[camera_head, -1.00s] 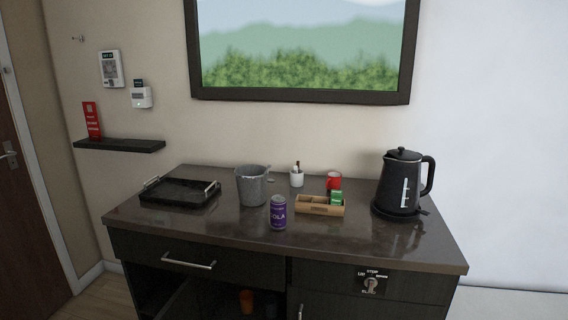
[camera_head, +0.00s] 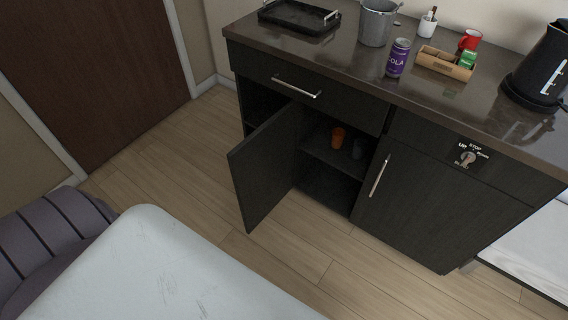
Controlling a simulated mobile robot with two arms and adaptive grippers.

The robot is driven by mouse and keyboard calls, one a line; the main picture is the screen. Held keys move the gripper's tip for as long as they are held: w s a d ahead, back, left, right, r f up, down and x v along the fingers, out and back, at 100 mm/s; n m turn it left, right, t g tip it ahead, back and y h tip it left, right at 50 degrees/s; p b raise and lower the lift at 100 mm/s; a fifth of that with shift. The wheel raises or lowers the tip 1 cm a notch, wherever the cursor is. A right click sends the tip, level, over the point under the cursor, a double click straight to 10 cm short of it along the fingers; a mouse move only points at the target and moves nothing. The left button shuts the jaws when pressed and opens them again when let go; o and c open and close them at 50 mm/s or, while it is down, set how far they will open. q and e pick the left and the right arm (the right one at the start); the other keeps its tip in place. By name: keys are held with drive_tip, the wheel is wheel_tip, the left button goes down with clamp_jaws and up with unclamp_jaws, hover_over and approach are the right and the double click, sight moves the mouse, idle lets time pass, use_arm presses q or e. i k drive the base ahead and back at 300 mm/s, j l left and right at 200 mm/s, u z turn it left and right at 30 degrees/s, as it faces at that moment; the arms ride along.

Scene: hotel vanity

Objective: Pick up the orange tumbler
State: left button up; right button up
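Neither of my grippers shows in the head view.
On the counter (camera_head: 345,58) are a black tray (camera_head: 299,17), a metal bucket (camera_head: 376,22), a purple cola can (camera_head: 398,58), a wooden box (camera_head: 444,64), a red mug (camera_head: 470,40) and a black kettle (camera_head: 541,70). A pale bed-like surface (camera_head: 160,270) fills the lower left. Wooden floor (camera_head: 280,250) lies clear between.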

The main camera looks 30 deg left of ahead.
sight(338, 134)
drive_tip(key=j+z, duration=0.8)
drive_tip(key=j, duration=0.25)
drive_tip(key=k+j, duration=0.1)
drive_tip(key=j, duration=0.35)
drive_tip(key=j+z, duration=0.1)
drive_tip(key=j, duration=0.35)
drive_tip(key=k+j, duration=0.15)
drive_tip(key=j, duration=0.25)
drive_tip(key=k+j+z, duration=0.1)
drive_tip(key=j, duration=0.35)
drive_tip(key=k+j, duration=0.1)
drive_tip(key=j, duration=0.35)
drive_tip(key=k+j+z, duration=0.1)
drive_tip(key=j, duration=0.3)
drive_tip(key=k+j, duration=0.15)
drive_tip(key=j, duration=0.3)
